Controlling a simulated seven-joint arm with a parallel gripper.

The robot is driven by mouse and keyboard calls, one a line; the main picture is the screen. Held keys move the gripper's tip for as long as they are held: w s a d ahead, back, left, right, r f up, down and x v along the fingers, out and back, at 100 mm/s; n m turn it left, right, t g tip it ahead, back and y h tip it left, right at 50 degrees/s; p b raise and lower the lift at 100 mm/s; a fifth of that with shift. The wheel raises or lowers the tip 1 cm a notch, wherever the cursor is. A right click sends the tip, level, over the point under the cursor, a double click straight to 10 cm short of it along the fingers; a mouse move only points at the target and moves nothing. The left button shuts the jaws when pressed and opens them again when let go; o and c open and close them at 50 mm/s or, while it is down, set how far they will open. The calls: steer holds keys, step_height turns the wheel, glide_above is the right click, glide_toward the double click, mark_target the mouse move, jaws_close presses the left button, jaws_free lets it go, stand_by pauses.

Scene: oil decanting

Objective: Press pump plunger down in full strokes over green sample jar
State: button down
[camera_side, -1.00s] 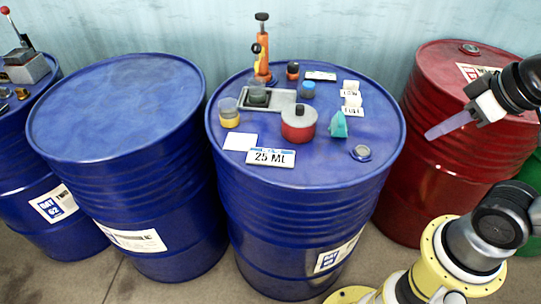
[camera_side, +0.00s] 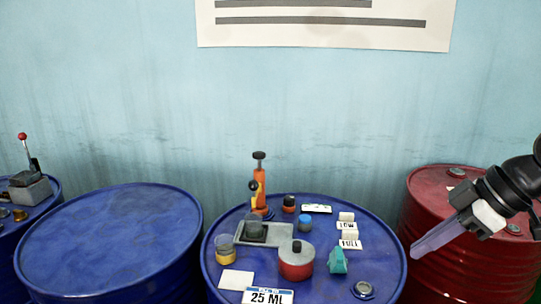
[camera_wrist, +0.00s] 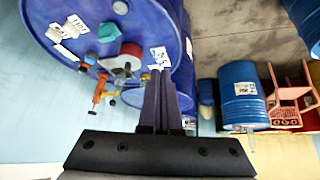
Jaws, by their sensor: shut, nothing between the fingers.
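The orange hand pump (camera_side: 261,190) stands upright at the back of the middle blue drum, its black plunger knob (camera_side: 259,155) raised at the top. A dark jar (camera_side: 255,229) sits on the grey tray (camera_side: 283,232) in front of the pump; its green colour is hard to make out. A jar with yellow contents (camera_side: 225,254) stands left of it. My gripper (camera_side: 416,254) is shut and empty, off to the right of the drum top and apart from the pump. The wrist view shows its closed fingers (camera_wrist: 161,78) and the orange pump (camera_wrist: 100,88).
On the drum top are a red pot with grey lid (camera_side: 296,262), a blue-topped jar (camera_side: 305,223), a teal object (camera_side: 337,261), LOW and FULL cards (camera_side: 347,226) and a 25 ML sign (camera_side: 268,296). A red drum (camera_side: 430,190) stands right. The left blue drum (camera_side: 105,240) has a bare top.

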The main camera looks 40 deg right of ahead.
steer(key=w+a+r+n+y, duration=0.2)
steer(key=w+a+r, duration=0.1)
steer(key=w+r, duration=0.35)
steer(key=w+a+r+n+y, duration=0.2)
steer(key=w+r+n+y, duration=0.1)
steer(key=w+r, duration=0.4)
steer(key=w+d+r+n+t+y, duration=0.1)
steer(key=w+r, duration=0.1)
steer(key=w, duration=0.6)
steer(key=w+d+r+n+t+y, duration=0.1)
steer(key=w+d+r+y, duration=0.15)
steer(key=w, duration=0.55)
steer(key=w+d+f+t, duration=0.2)
steer(key=w+d+f, duration=0.2)
steer(key=w+d, duration=0.65)
steer(key=w+d+f+m, duration=0.2)
steer(key=w+d+f, duration=0.4)
steer(key=f, duration=0.3)
steer(key=shift+w+d+f+m+t, duration=0.15)
steer(key=shift+d+f+m+t, duration=0.2)
steer(key=shift+d, duration=0.45)
